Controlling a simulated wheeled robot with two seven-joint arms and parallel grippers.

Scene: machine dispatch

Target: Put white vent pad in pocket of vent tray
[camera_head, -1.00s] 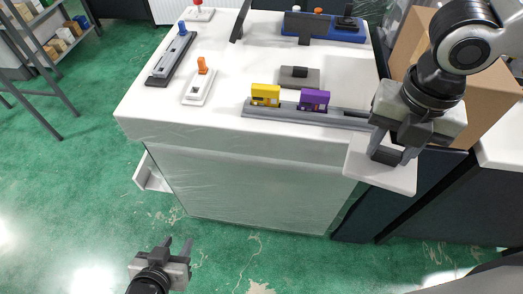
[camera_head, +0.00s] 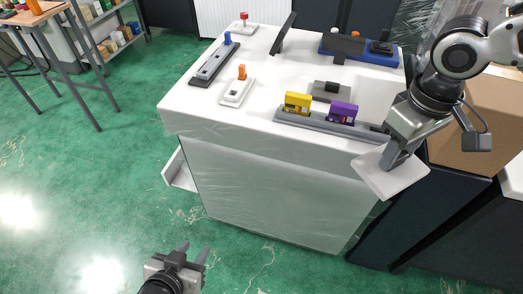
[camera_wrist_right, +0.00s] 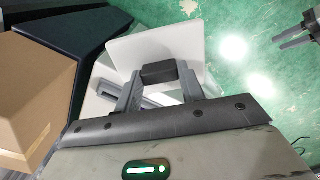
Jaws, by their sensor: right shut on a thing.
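The white vent pad (camera_head: 380,181) is a thin white square plate held beyond the table's right front corner. My right gripper (camera_head: 393,160) is shut on its dark grip block. In the right wrist view the pad (camera_wrist_right: 180,45) and its black grip block (camera_wrist_right: 158,72) show between the fingers. The pad looks tilted in the head view. My left gripper (camera_head: 194,252) is open and empty over the floor, in front of the table. I cannot tell which fixture, if any, is the vent tray.
The white table (camera_head: 260,100) carries a grey rail (camera_head: 300,122) with a yellow block (camera_head: 297,103) and a purple block (camera_head: 342,112), plus a blue tray (camera_head: 375,57) at the back. A cardboard box (camera_head: 480,130) stands right of the table, close to my right arm.

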